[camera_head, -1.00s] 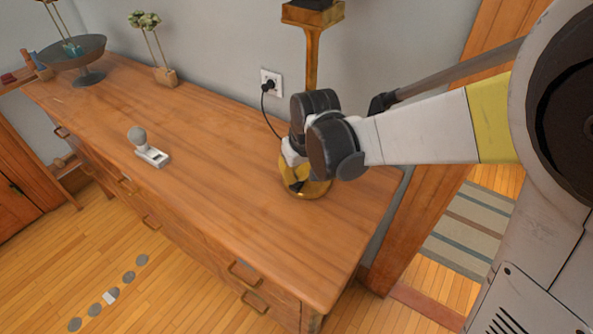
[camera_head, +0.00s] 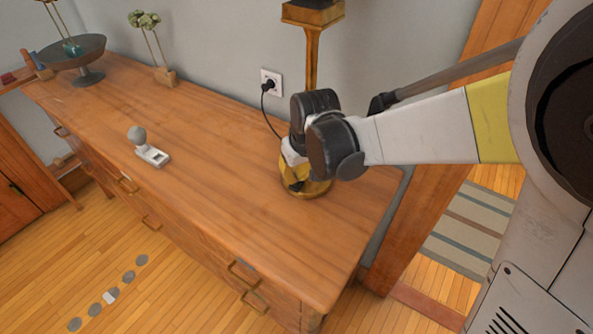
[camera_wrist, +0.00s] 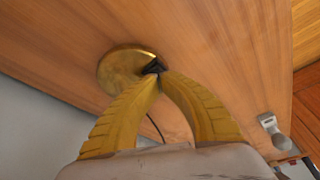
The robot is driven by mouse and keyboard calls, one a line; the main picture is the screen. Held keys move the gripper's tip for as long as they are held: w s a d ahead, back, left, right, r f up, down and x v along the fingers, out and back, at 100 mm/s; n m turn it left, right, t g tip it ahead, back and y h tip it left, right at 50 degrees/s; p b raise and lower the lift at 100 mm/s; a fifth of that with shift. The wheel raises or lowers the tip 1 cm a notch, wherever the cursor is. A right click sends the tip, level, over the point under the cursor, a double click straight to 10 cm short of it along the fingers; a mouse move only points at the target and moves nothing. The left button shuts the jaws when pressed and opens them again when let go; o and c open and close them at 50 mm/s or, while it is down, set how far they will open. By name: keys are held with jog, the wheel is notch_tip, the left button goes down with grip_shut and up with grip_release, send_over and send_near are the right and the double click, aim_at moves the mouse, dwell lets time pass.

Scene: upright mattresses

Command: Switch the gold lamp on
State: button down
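The gold lamp (camera_head: 312,55) stands upright on the dresser near its right end, with its top cut off by the picture edge. Its round gold base (camera_head: 318,189) is partly hidden by my gripper (camera_head: 296,184). In the wrist view the base (camera_wrist: 119,70) lies just beyond my gripper (camera_wrist: 159,72). The two yellow fingers meet at their dark tips, which are over the edge of the base. I see nothing held between them. Whether the tips touch the base I cannot tell. No switch can be made out, and no glow shows on the visible part of the lamp.
The wooden dresser (camera_head: 205,160) has a wide clear top. A small grey-white device with a ball (camera_head: 150,150) stands on it. A black cord runs to the wall socket (camera_head: 271,84).

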jog(key=shift+f+b, duration=1.1)
jog(key=shift+f, duration=0.3)
dwell(0.4)
jog(key=shift+r, duration=0.1)
notch_tip(320, 180, up, 5)
jog(key=p, duration=0.4)
dwell(0.4)
jog(key=s+d+r+m+t, duration=0.2)
jog(key=s+d+r, duration=0.3)
jog(key=s+d, duration=0.2)
jog(key=s+d+r+m+t+h, duration=0.1)
jog(key=s+d+r, duration=0.3)
jog(key=s+d, duration=0.4)
jog(key=shift+s+r+m+t, duration=0.35)
jog(key=shift+s+m+t, duration=0.25)
jog(key=shift+s, duration=0.4)
jog(key=shift+d, duration=0.1)
